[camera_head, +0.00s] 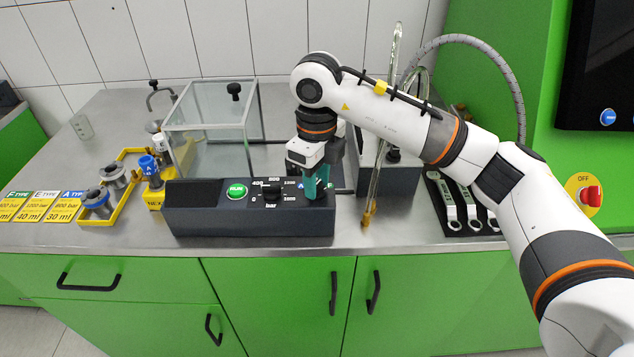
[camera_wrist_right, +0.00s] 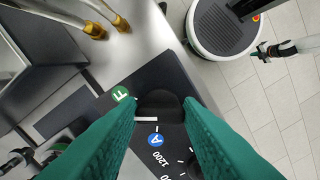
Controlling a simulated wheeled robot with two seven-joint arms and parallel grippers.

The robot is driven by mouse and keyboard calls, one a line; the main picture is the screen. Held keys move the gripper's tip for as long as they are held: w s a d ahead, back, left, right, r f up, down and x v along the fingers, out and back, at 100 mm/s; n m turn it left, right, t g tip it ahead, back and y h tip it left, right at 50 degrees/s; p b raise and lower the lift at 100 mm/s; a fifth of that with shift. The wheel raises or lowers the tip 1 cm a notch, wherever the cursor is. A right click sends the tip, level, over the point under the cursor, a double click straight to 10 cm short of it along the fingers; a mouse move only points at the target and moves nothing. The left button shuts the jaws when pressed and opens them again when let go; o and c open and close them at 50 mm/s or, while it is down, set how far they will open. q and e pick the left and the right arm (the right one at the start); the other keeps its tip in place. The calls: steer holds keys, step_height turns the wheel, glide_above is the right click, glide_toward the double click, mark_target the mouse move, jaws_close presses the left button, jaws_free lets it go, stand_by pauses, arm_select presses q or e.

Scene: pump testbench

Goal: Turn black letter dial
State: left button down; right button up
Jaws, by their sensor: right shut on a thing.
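The black letter dial (camera_wrist_right: 158,103) is a round black knob on the control panel. In the right wrist view it lies between the two green fingertips of my right gripper (camera_wrist_right: 160,112), which is shut on it. A green F mark (camera_wrist_right: 120,93) and a blue A mark (camera_wrist_right: 155,140) show beside the dial. In the head view my right gripper (camera_head: 316,192) reaches down onto the right end of the panel (camera_head: 215,222) and mostly hides the dial. A small gripper, seemingly my left one (camera_wrist_right: 263,51), shows in the right wrist view, too small to read.
A second black knob (camera_head: 271,191) with pressure numbers and a green RUN button (camera_head: 236,191) sit left of the dial. A glass box (camera_head: 205,115) stands behind the panel. A metal pipe (camera_head: 378,165) and wrenches (camera_head: 471,208) are to the right.

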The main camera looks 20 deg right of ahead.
steer(key=shift+m+b, duration=0.45)
steer(key=shift+m, duration=1.15)
steer(key=shift+r, duration=0.1)
steer(key=o, duration=1)
step_height(320, 180, up, 12)
steer(key=shift+b, duration=0.3)
